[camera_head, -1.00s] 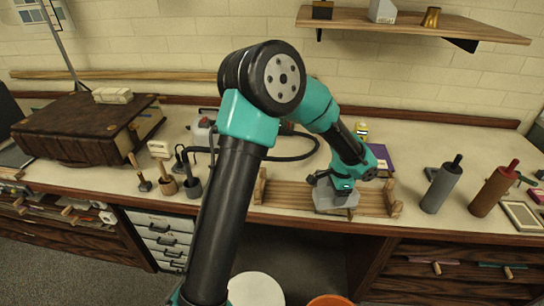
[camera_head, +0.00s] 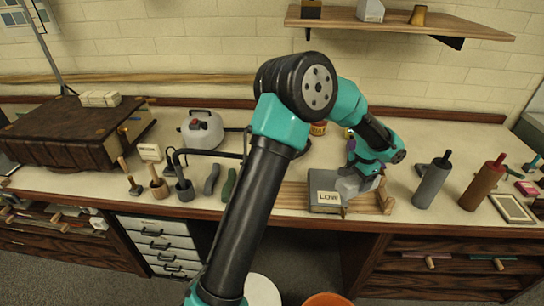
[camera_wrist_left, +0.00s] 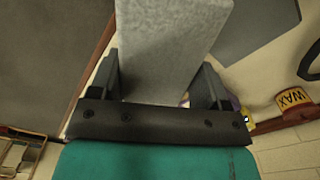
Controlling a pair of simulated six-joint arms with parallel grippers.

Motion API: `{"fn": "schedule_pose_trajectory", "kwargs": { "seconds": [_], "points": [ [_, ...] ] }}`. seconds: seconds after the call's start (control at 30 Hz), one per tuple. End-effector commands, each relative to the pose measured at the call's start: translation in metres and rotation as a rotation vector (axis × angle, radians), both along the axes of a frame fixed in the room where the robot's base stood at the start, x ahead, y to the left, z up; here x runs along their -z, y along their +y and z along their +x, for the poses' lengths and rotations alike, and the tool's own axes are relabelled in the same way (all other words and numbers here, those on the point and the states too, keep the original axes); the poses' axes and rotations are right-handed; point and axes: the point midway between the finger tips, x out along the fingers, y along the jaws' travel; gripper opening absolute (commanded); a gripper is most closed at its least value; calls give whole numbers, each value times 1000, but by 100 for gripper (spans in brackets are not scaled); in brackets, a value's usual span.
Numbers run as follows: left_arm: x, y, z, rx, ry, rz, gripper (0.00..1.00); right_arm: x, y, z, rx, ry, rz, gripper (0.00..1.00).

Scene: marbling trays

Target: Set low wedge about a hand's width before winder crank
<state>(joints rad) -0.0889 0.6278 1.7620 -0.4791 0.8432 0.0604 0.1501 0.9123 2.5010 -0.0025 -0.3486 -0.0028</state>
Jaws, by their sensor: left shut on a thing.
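The low wedge (camera_head: 325,182) is a grey block with a white LOW label, at the front of the bench in the head view. My left gripper (camera_head: 364,176) is shut on it, at the block's right side. In the left wrist view a pale grey speckled body of the wedge (camera_wrist_left: 168,45) sits between the two dark fingers of the gripper (camera_wrist_left: 162,80). The wedge is in front of a wooden slatted frame (camera_head: 290,197); I cannot tell whether it touches it. I cannot make out the winder crank for certain. My right gripper is not in view.
A white jug (camera_head: 202,132), wooden-handled tools and a large brown book (camera_head: 62,135) are to the left. The bench's front edge is close.

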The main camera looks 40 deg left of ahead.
Motion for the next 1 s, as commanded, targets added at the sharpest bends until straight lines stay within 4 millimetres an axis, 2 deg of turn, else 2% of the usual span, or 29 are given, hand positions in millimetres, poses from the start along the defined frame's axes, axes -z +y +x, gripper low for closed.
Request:
{"fn": "schedule_pose_trajectory", "kwargs": {
  "seconds": [0.17, 0.27, 0.5, 0.77, 1.0],
  "points": [
    [2, 43, 24, 40, -1, 3, 42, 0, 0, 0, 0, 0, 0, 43],
    [4, 76, 38, 73, 1, 4, 42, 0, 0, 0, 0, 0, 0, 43],
    [10, 173, 64, 171, 4, 7, 42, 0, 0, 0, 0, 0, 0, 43],
    [16, 283, 67, 282, 9, 9, 42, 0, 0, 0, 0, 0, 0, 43],
    [22, 383, 48, 386, 11, 11, 42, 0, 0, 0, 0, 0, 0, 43]
  ]
}}
